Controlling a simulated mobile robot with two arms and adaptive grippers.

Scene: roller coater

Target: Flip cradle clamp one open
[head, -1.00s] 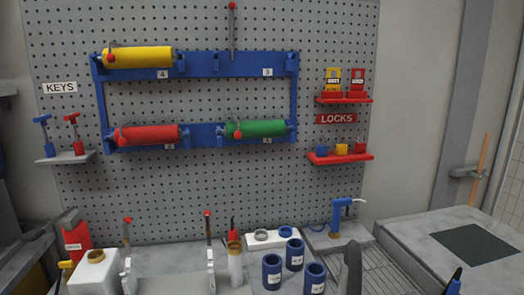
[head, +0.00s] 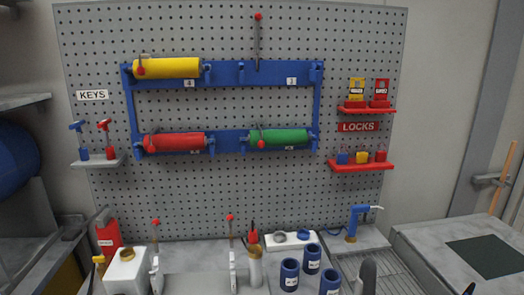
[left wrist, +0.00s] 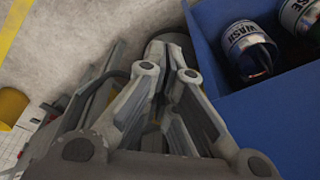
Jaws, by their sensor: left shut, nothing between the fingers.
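On the bench at the bottom of the head view is a grey cradle (head: 195,284) with pale end brackets. Two thin levers with red knobs stand upright at it, one at the left (head: 155,222) and one at the right (head: 230,218). Which is clamp one I cannot tell, and the cradle's lower part is cut off by the frame edge. My left gripper (left wrist: 172,52) is shut and empty in the left wrist view, beside a blue crate (left wrist: 215,45). I cannot make it out in the head view. My right gripper is not in view.
A blue rack (head: 225,75) on the pegboard holds yellow (head: 168,67), red (head: 178,142) and green (head: 280,136) rollers; its top-right place is empty. White jug (head: 127,270), blue cups (head: 290,275) and a red-tipped bottle (head: 254,265) crowd the bench around the cradle.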

